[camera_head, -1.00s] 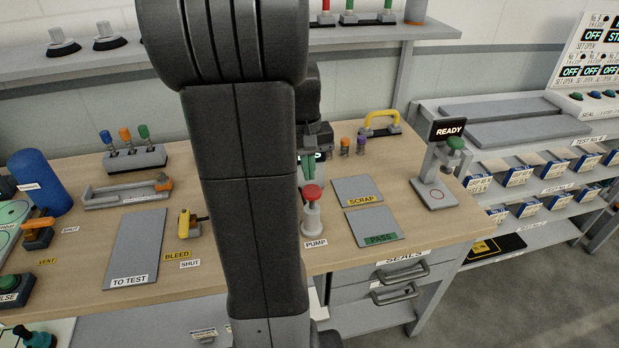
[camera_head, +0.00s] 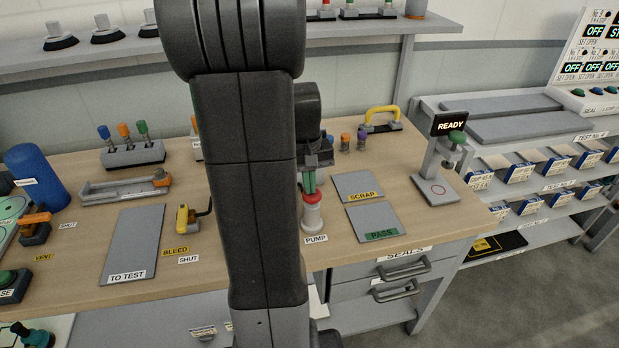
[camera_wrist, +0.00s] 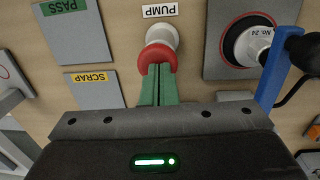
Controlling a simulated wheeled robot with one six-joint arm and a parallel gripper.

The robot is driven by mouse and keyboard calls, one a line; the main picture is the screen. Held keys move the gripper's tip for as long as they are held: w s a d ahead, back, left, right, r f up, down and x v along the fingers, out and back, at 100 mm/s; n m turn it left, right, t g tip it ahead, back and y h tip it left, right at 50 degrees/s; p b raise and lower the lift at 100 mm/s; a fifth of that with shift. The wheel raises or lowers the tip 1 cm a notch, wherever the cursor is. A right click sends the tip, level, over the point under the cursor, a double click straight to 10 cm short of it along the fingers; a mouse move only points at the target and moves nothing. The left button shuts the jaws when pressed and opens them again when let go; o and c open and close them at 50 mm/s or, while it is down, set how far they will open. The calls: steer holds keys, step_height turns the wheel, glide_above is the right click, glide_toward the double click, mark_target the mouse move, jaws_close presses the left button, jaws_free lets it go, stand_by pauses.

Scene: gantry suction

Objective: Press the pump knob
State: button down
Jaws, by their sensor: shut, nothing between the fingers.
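The pump is a pale cylinder with a red knob (camera_head: 312,198) on top, standing on the wooden bench behind the PUMP label (camera_head: 316,239). In the wrist view the red knob (camera_wrist: 158,57) is right at the tips of my gripper. My gripper (camera_head: 309,188) has green fingers closed together and pointing down onto the knob. The fingertips (camera_wrist: 158,68) overlap the knob's edge in the wrist view and appear to touch it. The fingers hide part of the knob's top, so I cannot tell how far it is pressed.
Grey SCRAP (camera_head: 358,184) and PASS (camera_head: 374,221) plates lie right of the pump. A READY press stand (camera_head: 437,185) is farther right. A yellow BLEED valve (camera_head: 184,218) is to the left. A round part marked No. 24 (camera_wrist: 252,43) sits beside the pump in the wrist view.

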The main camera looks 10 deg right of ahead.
steer(key=shift+s+f, duration=0.15)
steer(key=shift+f, duration=0.2)
step_height(320, 180, up, 14)
steer(key=a+p, duration=0.1)
steer(key=p, duration=0.2)
steer(key=shift+w+r, duration=0.2)
steer(key=shift+w, duration=0.15)
steer(key=shift+f, duration=0.1)
stand_by(0.5)
step_height(320, 180, down, 6)
steer(key=b, duration=0.1)
step_height(320, 180, up, 8)
steer(key=shift+r, duration=0.25)
stand_by(0.5)
